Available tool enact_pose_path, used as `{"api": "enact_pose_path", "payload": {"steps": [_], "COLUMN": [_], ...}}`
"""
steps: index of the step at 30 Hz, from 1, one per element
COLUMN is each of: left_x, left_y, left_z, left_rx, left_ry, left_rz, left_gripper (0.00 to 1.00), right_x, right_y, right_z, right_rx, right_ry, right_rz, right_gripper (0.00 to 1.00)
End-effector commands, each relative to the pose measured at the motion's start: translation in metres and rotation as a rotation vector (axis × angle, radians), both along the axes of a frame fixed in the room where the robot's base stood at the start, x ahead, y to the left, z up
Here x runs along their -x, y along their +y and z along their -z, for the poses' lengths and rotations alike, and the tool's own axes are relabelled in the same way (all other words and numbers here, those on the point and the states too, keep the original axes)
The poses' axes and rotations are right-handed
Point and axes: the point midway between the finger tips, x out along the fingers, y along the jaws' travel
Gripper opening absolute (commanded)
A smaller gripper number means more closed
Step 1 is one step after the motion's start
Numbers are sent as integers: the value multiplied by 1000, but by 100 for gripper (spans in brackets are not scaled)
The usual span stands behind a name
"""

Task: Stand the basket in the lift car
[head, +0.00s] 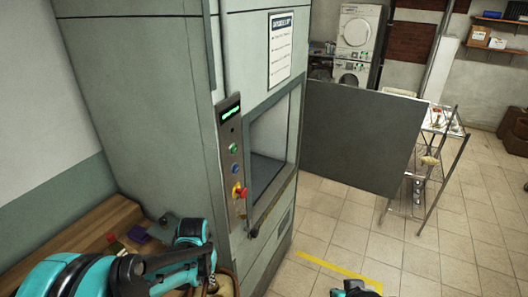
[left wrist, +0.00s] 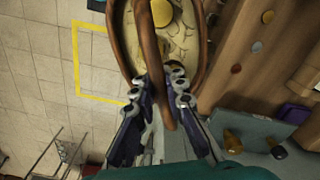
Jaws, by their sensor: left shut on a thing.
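The basket (left wrist: 203,45) is brown with a hooped handle (left wrist: 163,65) and pale yellowish contents. My left gripper (left wrist: 161,84) is shut on the handle in the left wrist view. In the head view the gripper (head: 212,282) is at the bottom edge, left of the lift's front, with only a bit of the basket (head: 228,286) showing. The lift car (head: 265,168) is a dark opening in the grey-green cabinet, up and right of the gripper. Its floor is only partly visible. A bit of my right arm shows at the bottom edge; its gripper is not visible.
The dark lift door (head: 360,138) stands swung open to the right. A control panel (head: 234,160) with a red button is left of the opening. A wooden bench (head: 105,225) is at the left, a wire rack (head: 425,170) at the right. The tiled floor ahead is clear.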

Motion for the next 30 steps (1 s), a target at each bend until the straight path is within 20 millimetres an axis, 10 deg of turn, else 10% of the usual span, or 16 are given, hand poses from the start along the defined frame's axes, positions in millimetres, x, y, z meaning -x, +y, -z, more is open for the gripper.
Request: {"api": "enact_pose_path", "payload": {"steps": [18, 30], "left_x": [0, 0], "left_y": [0, 0], "left_z": [150, 179], "left_rx": [0, 0], "left_ry": [0, 0], "left_rz": [0, 0], "left_gripper": [0, 0], "right_x": [0, 0], "right_y": [0, 0], "right_z": [150, 179], "right_rx": [0, 0], "right_ry": [0, 0], "right_rz": [0, 0], "right_gripper": [0, 0]}}
